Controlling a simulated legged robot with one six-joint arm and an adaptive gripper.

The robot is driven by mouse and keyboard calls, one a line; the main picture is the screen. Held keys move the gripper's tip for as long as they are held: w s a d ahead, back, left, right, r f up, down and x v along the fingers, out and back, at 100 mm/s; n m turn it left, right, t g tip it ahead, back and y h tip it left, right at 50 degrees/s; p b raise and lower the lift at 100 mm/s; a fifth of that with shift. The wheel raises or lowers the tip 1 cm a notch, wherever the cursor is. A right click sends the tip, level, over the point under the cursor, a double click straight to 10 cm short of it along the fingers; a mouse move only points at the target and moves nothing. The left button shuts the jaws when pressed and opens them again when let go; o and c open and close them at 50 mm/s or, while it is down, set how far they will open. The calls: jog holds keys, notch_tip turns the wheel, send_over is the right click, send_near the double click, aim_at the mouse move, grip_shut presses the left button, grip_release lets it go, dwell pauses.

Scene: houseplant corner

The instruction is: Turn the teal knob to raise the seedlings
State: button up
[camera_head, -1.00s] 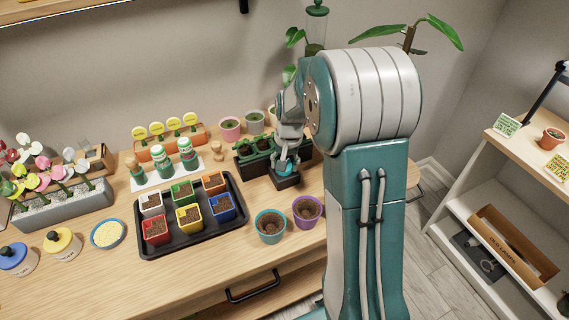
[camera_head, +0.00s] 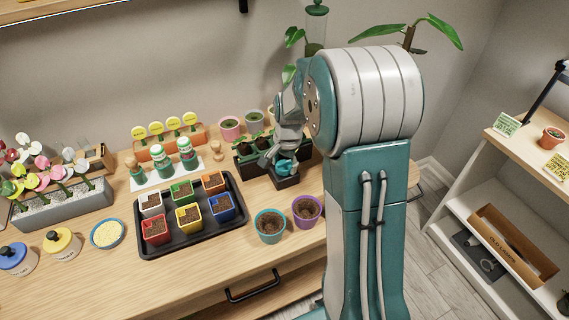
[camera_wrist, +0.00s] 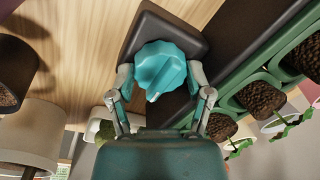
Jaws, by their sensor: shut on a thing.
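The teal knob (camera_wrist: 160,70) sits on a dark box (camera_wrist: 188,30) and has a raised pointer ridge on its face. In the head view the knob (camera_head: 287,167) is partly hidden by my gripper. My gripper (camera_wrist: 160,76) is shut on the knob, with one finger on each side of it. It also shows in the head view (camera_head: 281,156), tilted over the box. The seedlings stand in a green planter (camera_wrist: 255,85) beside the box, with dark soil in round cups (camera_wrist: 260,97) and small green leaves. In the head view these seedlings (camera_head: 257,143) are partly hidden by my gripper.
A black tray (camera_head: 190,246) with several coloured soil pots lies left of the box. A teal pot (camera_head: 270,226) and a purple pot (camera_head: 307,211) stand in front of it. Pink and grey pots stand behind the planter. A shelf (camera_head: 440,200) is at the right.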

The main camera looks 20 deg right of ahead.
aim_at(286, 166)
jog(key=shift+s+f, duration=0.1)
jog(key=shift+f, duration=0.05)
jog(key=o, duration=1.1)
jog(key=shift+o, duration=0.2)
jog(key=shift+a, duration=0.1)
jog(key=shift+r, duration=0.7)
jog(key=r, duration=0.5)
jog(key=shift+s+d+r, duration=0.1)
jog(key=shift+d+r, duration=0.1)
jog(key=shift+r, duration=0.6)
